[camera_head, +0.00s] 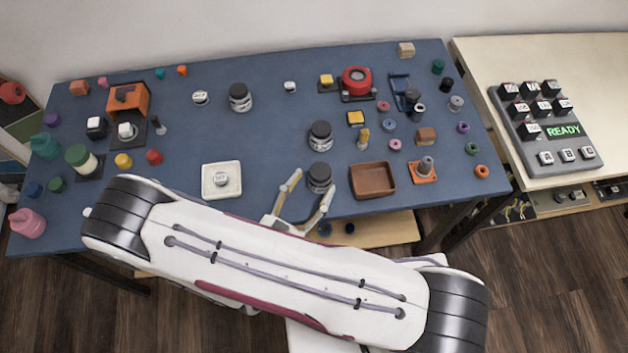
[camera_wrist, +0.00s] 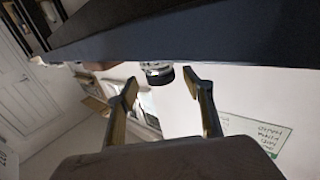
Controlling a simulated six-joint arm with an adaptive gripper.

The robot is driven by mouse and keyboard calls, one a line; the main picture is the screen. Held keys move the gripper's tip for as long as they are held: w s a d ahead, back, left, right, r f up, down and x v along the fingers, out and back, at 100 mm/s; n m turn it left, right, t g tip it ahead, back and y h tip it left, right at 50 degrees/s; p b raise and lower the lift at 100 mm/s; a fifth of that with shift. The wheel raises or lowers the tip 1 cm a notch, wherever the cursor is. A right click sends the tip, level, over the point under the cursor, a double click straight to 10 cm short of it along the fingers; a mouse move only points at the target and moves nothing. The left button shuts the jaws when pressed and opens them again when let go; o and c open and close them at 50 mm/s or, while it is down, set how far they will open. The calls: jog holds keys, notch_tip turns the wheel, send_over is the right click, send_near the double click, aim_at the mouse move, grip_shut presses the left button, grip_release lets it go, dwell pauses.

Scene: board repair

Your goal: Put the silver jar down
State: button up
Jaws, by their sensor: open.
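A jar (camera_head: 320,175) with a dark lid and a greyish, silvery body stands upright on the blue table near its front edge. Two similar jars stand farther back, one just behind (camera_head: 320,136) and one at the back left (camera_head: 240,97).
A brown tray (camera_head: 372,195) lies right of the jar, and a white dish (camera_head: 206,181) lies to the left. An orange-based peg (camera_head: 426,170) is farther right. Blue table surface is clear between the white dish and the jars.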

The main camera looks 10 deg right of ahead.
jog(key=shift+v, duration=2.8)
jog(key=shift+s+d+r, duration=0.1)
jog(key=shift+d+r, duration=0.05)
